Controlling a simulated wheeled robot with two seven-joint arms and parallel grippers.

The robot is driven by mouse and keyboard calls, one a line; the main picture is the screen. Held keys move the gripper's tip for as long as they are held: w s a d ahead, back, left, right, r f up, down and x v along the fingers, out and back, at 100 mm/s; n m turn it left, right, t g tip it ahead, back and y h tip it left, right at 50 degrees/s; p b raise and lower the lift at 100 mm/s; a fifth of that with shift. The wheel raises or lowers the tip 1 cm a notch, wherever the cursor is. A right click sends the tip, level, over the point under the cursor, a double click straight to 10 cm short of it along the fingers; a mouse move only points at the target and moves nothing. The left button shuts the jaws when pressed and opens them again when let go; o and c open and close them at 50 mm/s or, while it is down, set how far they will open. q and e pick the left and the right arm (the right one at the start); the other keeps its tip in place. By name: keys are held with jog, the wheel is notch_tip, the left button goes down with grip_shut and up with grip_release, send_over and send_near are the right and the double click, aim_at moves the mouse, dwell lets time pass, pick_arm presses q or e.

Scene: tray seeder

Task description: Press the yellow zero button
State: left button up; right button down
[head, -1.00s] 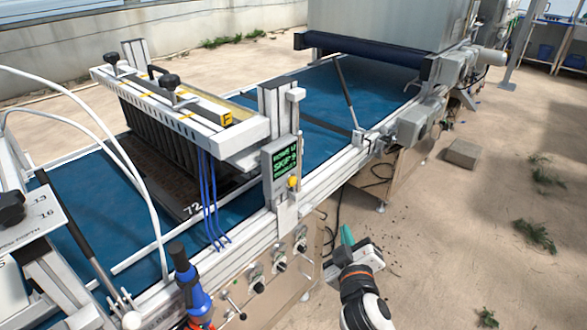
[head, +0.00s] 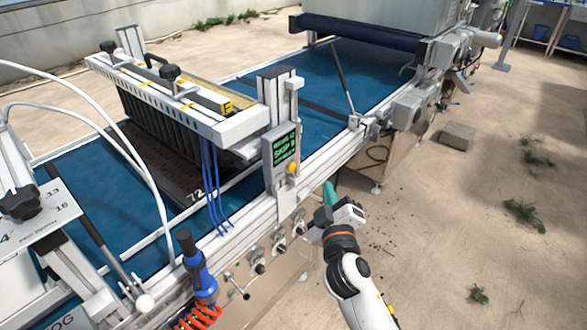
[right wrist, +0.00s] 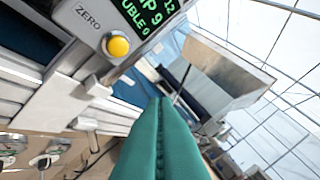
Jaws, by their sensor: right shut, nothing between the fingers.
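The yellow zero button (head: 292,168) is a small round knob at the lower right of a grey display box (head: 281,155) with green text. It also shows in the right wrist view (right wrist: 118,46), beside the word ZERO. My right gripper (head: 328,189) has green fingers, shut and empty, below and to the right of the button in the head view. In the right wrist view its fingertips (right wrist: 160,102) point up the picture, below and right of the button, with no contact seen. My left gripper is not in view.
The box is fixed to a post on the machine's aluminium side rail (head: 335,152). Small knobs (head: 279,249) line the panel below. A blue-handled tool (head: 192,262) stands at the front left. A blue belt (head: 375,75) runs behind; open floor lies right.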

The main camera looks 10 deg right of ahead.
aim_at(292, 167)
jog(key=w+a+b, duration=0.1)
jog(key=w+a, duration=0.3)
jog(key=w, duration=0.1)
jog(key=shift+w+a+b, duration=0.2)
jog(key=shift+w+b, duration=0.15)
jog(key=shift+b, duration=0.05)
jog(key=shift+w+a, duration=0.1)
dwell(1.8)
jog(key=shift+w+a, duration=0.15)
jog(key=shift+w, duration=0.05)
jog(key=shift+w+a+b, duration=0.3)
jog(key=shift+w+b, duration=0.1)
dwell(0.9)
jog(key=shift+s, duration=0.1)
jog(key=shift+s+d+p, duration=0.35)
jog(key=shift+s+d, duration=0.15)
jog(key=shift+s, duration=0.15)
jog(key=shift+d, duration=0.1)
